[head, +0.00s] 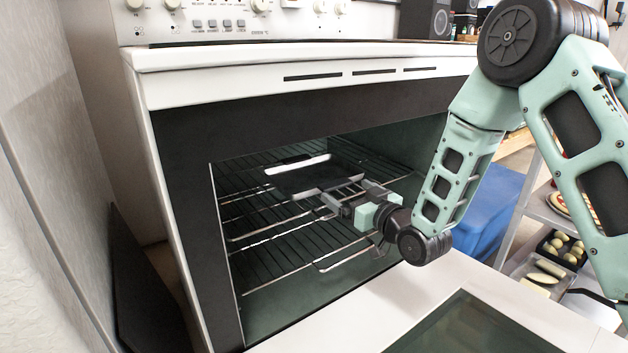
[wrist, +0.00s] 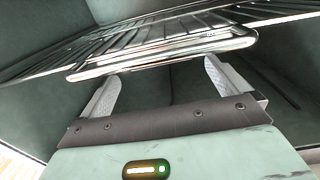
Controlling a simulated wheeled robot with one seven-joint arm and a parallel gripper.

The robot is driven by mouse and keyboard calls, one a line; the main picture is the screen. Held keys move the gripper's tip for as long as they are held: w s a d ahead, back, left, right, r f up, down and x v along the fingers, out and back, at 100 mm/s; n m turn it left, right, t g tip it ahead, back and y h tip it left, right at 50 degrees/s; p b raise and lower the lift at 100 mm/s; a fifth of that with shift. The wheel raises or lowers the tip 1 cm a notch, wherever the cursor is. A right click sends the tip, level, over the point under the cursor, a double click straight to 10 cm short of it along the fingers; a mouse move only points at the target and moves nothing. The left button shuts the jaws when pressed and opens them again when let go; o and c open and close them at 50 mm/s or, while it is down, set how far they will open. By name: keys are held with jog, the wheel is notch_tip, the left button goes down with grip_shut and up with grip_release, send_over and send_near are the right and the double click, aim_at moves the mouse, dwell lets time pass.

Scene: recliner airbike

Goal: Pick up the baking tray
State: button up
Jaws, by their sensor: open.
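The baking tray (head: 300,178) lies on the upper wire rack inside the open oven. It is dark, with bright edges at its far and near sides. My gripper (head: 338,192) reaches into the oven at the tray's near edge, open. In the wrist view, the gripper's two fingers (wrist: 162,74) stand apart with nothing visible between them. A shiny metal rim (wrist: 165,55) crosses just beyond and above the fingertips; I cannot tell surely whether it is the tray's or the rack's. Contact is not clear.
The oven door (head: 360,310) is folded down in front. Wire racks (head: 265,250) lie below the tray, and the oven's side walls bound the space. A blue bin (head: 490,205) and a shelf with food (head: 560,250) stand at the right. The wall is close at left.

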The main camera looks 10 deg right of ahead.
aim_at(340, 187)
jog(key=shift+b+x, duration=0.6)
jog(key=shift+x, duration=1.4)
jog(key=c, duration=1)
